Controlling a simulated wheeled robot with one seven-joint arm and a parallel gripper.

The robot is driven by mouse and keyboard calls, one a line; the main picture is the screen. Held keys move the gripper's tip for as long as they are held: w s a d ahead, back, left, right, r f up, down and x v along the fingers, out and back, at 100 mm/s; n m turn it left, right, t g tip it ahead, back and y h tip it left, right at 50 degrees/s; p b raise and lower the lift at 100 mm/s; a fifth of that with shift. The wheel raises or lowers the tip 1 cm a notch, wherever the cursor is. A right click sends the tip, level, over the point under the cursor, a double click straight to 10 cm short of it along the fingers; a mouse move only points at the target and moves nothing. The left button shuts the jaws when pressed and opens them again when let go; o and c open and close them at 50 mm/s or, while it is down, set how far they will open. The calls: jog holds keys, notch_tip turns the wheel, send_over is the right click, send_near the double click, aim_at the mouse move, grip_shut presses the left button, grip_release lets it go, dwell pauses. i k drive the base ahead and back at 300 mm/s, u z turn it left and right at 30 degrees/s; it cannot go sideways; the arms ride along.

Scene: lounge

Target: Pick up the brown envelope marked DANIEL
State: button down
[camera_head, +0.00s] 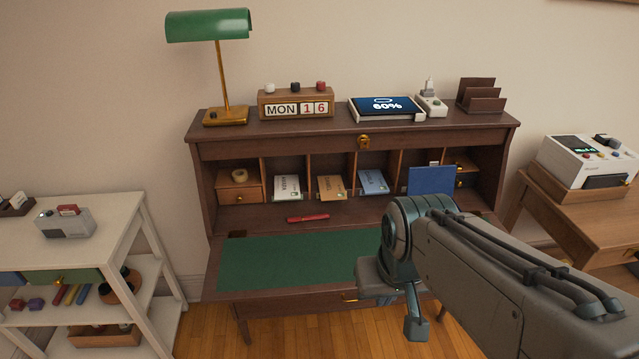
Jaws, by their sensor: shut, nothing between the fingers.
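A brown envelope (331,188) leans in a middle pigeonhole of the wooden writing desk (285,145). Its sideways lettering is too small to read surely. A white envelope (286,187) stands in the pigeonhole to its left, and a pale blue one (373,182) in the one to its right. My gripper (405,312) is at the end of my arm, low over the desk's front right, apart from the envelopes. It is shut and empty; my wrist partly hides it.
A red pen (307,218) lies in front of the pigeonholes, behind the clear green desk mat (290,258). A blue upright item (430,180) stands right of the envelopes. A lamp (212,28), calendar (296,104) and tablet (386,108) stand on top. White shelving (120,222) is at left.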

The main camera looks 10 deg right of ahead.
aim_at(330, 188)
jog(key=k, duration=0.7)
jog(key=z, duration=0.75)
jog(key=i, duration=1.65)
jog(key=u, duration=1.85)
